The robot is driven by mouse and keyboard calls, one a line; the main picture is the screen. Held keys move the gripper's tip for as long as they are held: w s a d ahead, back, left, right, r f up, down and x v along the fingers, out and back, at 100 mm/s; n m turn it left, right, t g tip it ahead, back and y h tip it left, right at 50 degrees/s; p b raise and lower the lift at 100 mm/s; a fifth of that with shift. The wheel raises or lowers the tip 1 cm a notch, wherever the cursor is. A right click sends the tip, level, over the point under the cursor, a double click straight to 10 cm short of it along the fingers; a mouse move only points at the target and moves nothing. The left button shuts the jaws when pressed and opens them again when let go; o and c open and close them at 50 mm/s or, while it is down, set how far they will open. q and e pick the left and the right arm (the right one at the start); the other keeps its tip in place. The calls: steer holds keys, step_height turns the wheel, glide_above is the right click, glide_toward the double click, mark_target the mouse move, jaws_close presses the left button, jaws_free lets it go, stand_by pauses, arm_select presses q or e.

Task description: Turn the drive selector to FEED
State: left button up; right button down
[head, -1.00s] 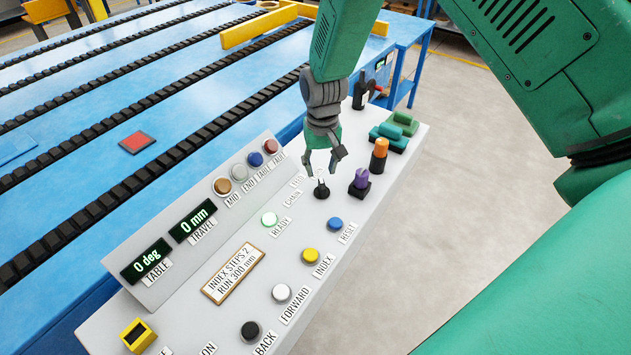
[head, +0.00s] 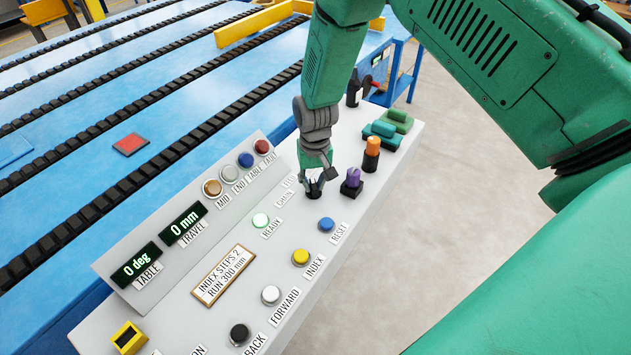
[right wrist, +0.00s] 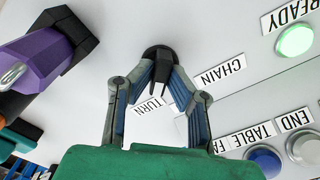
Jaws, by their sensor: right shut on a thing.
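The drive selector (head: 313,194) is a small black knob on the grey-white control panel (head: 338,224). In the right wrist view the selector (right wrist: 158,54) has a round black base and a narrow handle. My right gripper (head: 315,181) is down over it. The right wrist view shows the gripper (right wrist: 160,84) with its two fingertips closed on both sides of the handle. I cannot read which label the handle points at. My left gripper is not in view.
A purple knob (head: 353,179) and an orange one (head: 372,148) stand close beside the selector. The green READY light (head: 261,220) is lit; the blue RESET button (head: 326,224) is near. Readouts show 0 deg and 0 mm. Chain conveyor (head: 130,120) lies behind.

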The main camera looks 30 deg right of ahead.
steer(key=shift+w+a, duration=0.1)
steer(key=shift+a, duration=0.15)
steer(key=shift+d+f+n, duration=0.1)
steer(key=shift+d+n, duration=0.2)
steer(key=shift+d, duration=0.05)
steer(key=shift+n, duration=0.3)
steer(key=n, duration=0.3)
steer(key=shift+a, duration=0.2)
steer(key=shift+d+n+p, duration=0.1)
steer(key=shift+n+p, duration=0.2)
steer(key=shift+n, duration=0.9)
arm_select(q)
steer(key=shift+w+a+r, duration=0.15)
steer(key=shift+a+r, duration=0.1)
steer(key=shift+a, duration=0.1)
arm_select(e)
steer(key=shift+n, duration=1)
steer(key=c, duration=1.5)
jaws_free()
steer(key=shift+c, duration=0.2)
